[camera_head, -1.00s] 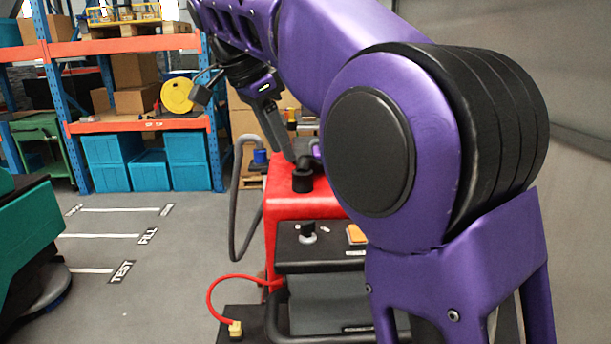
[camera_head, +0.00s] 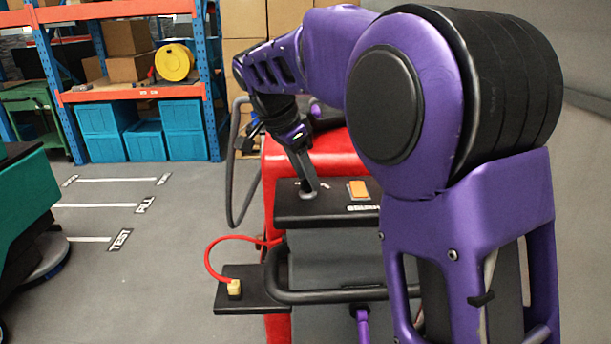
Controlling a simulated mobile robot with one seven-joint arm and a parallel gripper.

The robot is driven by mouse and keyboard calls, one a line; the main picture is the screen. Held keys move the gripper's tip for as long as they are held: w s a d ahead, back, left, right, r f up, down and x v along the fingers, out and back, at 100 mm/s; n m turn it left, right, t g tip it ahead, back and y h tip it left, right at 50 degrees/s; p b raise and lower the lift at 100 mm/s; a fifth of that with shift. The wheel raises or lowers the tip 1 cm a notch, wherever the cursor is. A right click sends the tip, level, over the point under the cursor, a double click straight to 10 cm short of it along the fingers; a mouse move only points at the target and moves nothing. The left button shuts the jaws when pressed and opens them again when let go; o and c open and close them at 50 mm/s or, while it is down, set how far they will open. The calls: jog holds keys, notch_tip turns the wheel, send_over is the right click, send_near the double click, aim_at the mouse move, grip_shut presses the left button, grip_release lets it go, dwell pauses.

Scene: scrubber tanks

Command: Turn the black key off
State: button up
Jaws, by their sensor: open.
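My gripper (camera_head: 307,189) points down at the black panel (camera_head: 325,216) on the red machine (camera_head: 318,157), its fingertips at the left part of the panel top. The jaws are open, but the gap between them is too small to see in this view. The black key is not distinguishable now; my fingers cover the part of the panel where a black knob-like key on a pale base showed earlier. I cannot tell whether the fingers touch it.
A black bar (camera_head: 330,296) runs below the panel. A red cable (camera_head: 213,258) loops to a yellow plug (camera_head: 234,288) on a low black ledge. Grey floor (camera_head: 150,270) is open at left.

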jog(key=shift+c, duration=0.3)
grip_shut()
jog(key=shift+f+n, duration=0.1)
jog(key=shift+n, duration=0.3)
jog(key=n+t+b, duration=0.1)
jog(key=n, duration=0.1)
jog(key=shift+s+d+n+y, duration=0.1)
jog(key=shift+n+y, duration=0.3)
jog(key=n, duration=0.2)
jog(key=shift+d+n+t+y, duration=0.1)
jog(key=shift+n+t+y, duration=0.3)
jog(key=n+y+p, duration=0.1)
jog(key=n+y, duration=0.1)
jog(key=n, duration=0.3)
jog(key=shift+n, duration=0.4)
jog(key=shift+o, duration=0.3)
grip_release()
